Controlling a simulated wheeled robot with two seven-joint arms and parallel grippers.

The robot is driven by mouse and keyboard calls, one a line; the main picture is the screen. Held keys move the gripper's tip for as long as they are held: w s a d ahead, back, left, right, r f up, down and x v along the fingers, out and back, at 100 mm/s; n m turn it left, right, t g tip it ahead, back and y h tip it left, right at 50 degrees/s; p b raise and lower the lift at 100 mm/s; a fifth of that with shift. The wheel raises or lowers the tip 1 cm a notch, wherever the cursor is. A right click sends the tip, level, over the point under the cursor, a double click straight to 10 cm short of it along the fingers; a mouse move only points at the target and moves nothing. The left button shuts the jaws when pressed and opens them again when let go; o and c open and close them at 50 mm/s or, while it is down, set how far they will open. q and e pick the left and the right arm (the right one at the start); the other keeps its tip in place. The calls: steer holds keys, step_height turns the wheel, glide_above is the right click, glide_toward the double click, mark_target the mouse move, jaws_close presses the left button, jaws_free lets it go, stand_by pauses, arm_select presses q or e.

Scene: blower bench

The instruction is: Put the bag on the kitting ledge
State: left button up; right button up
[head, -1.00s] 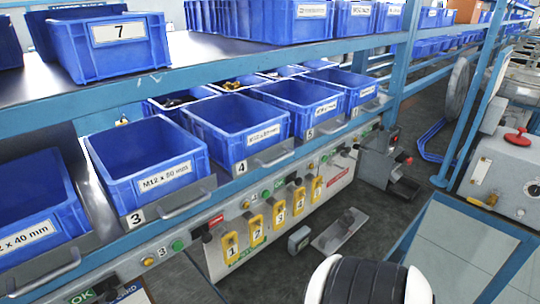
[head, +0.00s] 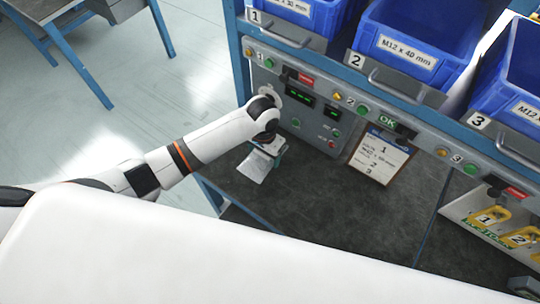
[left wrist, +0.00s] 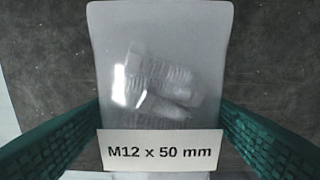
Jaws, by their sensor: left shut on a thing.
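The bag (left wrist: 165,60) is clear plastic with a few bolts inside and a white label reading M12 x 50 mm. In the head view the bag (head: 255,166) hangs below my left gripper (head: 268,148), over the dark worktop. My left gripper is shut on the bag. In the left wrist view its green fingers stand on both sides of the label end. My right gripper is not in view. I cannot tell which surface is the kitting ledge.
The dark worktop (head: 310,222) is largely clear. A clipboard sheet (head: 382,158) leans at its back below the control panel (head: 318,108). Blue bins (head: 400,45) stand above. A white panel with yellow numbered tags (head: 492,215) is at right. Bare floor (head: 120,110) lies left.

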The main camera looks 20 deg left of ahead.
mark_target(264, 160)
arm_select(q)
steer(key=shift+f, duration=1.9)
steer(key=shift+f, duration=0.1)
steer(key=o, duration=1.3)
step_height(264, 160, up, 12)
steer(key=shift+r, duration=0.1)
